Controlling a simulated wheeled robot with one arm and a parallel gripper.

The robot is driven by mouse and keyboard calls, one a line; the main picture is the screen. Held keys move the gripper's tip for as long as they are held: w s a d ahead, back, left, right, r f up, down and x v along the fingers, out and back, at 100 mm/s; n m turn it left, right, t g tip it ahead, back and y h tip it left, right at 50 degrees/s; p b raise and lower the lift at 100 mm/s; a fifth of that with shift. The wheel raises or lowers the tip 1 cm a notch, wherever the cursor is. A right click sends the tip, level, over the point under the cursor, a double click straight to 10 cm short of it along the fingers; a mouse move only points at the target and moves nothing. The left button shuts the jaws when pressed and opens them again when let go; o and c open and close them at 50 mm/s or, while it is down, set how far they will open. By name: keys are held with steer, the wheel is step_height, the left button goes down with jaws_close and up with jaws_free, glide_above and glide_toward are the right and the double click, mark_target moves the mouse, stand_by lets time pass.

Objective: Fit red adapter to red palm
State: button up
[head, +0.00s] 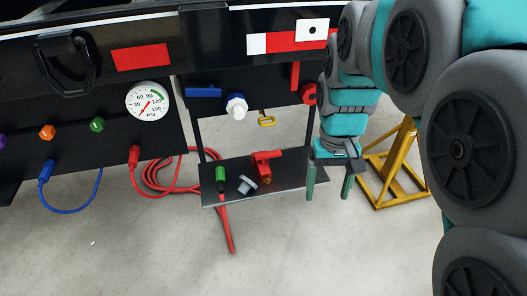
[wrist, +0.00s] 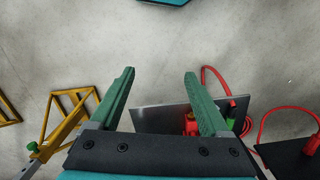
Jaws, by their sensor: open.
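A red adapter (head: 266,160) with a brass-coloured lower part sits on the dark shelf (head: 215,197) under the trailer. It also shows in the wrist view (wrist: 191,124), partly hidden behind a finger. A round red fitting (head: 309,94), which looks like the red palm, is on the trailer panel above and right of the shelf, close to my arm. My gripper (head: 329,194) is open and empty, pointing down just right of the shelf's right edge. In the wrist view its green fingers (wrist: 160,74) are apart with bare floor between their tips.
A green-topped piece (head: 220,179) and a grey fitting (head: 247,185) share the shelf. A blue-and-white fitting (head: 236,106) and yellow ring (head: 267,122) are above. A yellow stand (head: 398,170) is right of my gripper. A coiled red hose (head: 165,180) lies left. Floor in front is clear.

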steer(key=w+a+f+n+b, duration=0.1)
steer(key=w+a+f+b, duration=0.15)
steer(key=w, duration=0.45)
steer(key=w+a+f+b, duration=0.1)
steer(key=w+a+f, duration=0.25)
steer(key=w, duration=0.25)
steer(key=n+t+b, duration=0.1)
steer(key=n+b, duration=0.1)
glide_above(264, 169)
step_height(264, 169, down, 5)
steer(key=shift+w+a+r, duration=0.1)
steer(key=shift+a+r, duration=0.05)
steer(key=shift+f, duration=1.3)
steer(key=shift+f, duration=0.15)
steer(key=f+b, duration=0.1)
steer(key=f, duration=0.4)
steer(key=shift+d, duration=0.2)
jaws_close()
